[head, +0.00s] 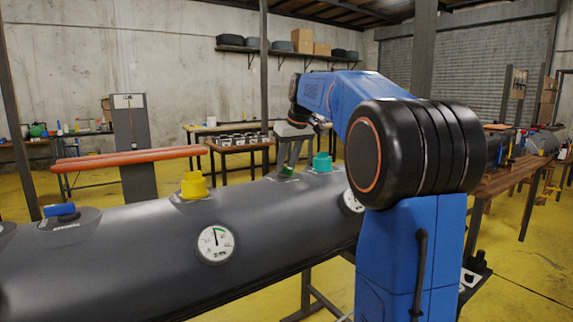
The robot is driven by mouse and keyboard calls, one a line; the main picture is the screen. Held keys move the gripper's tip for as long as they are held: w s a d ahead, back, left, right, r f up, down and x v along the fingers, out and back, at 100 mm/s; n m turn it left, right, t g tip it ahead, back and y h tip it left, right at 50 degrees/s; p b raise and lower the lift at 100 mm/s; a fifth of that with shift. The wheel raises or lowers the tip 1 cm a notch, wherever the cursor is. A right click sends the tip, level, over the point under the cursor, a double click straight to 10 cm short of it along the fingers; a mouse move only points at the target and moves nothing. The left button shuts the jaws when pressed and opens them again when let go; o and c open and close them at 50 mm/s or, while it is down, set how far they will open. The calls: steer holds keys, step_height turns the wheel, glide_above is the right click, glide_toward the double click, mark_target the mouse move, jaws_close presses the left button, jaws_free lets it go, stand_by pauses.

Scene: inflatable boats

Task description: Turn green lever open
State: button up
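A dark grey inflatable tube (130,250) runs across the lower left and centre of the head view. A small green part (288,171), which looks like the green lever, shows on top of the tube near its far end. My gripper (287,166) points down right over it, and the fingertips are at or very close to the green part. The fingers cover most of it, so its angle is hidden. At this size I cannot tell whether the fingers are closed on it or apart around it.
On the same tube are a teal cap (321,162), a yellow cap (193,185), a blue lever (60,210) and a white gauge (215,244). An orange tube (130,160) lies behind. Tables stand behind and a wooden bench (512,178) at right. My arm hides the tube's right end.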

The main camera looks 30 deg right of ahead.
steer(key=shift+r, duration=0.1)
steer(key=v, duration=1.7)
steer(key=shift+r, duration=0.1)
steer(key=s+a+f, duration=1.4)
steer(key=f, duration=0.2)
steer(key=s+a+f, duration=0.3)
steer(key=s+f, duration=0.5)
steer(key=f, duration=0.4)
steer(key=s+a+f, duration=0.3)
steer(key=s+f, duration=0.6)
steer(key=f, duration=0.4)
steer(key=shift+s+f+m, duration=0.25)
steer(key=shift+s+m, duration=0.05)
steer(key=shift+s, duration=0.05)
steer(key=shift+a, duration=0.1)
